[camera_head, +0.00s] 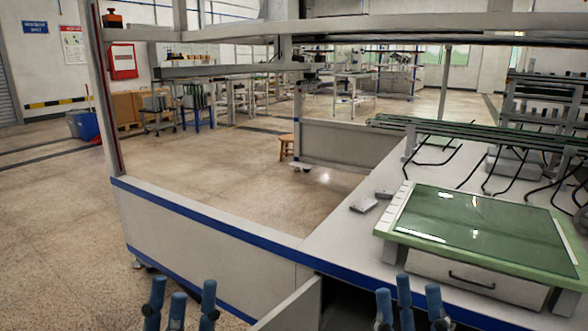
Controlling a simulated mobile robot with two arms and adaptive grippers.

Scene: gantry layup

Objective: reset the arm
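My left gripper (181,298) shows at the bottom edge, left of the middle. Its blue fingers point up, stand apart and hold nothing that I can see.
A white workbench (335,220) with a blue edge holds a green glass-topped panel (480,228) and small grey blocks (364,205). A gantry frame (105,95) with a low wall (200,235) encloses floor at left. Open floor (50,220) lies further left.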

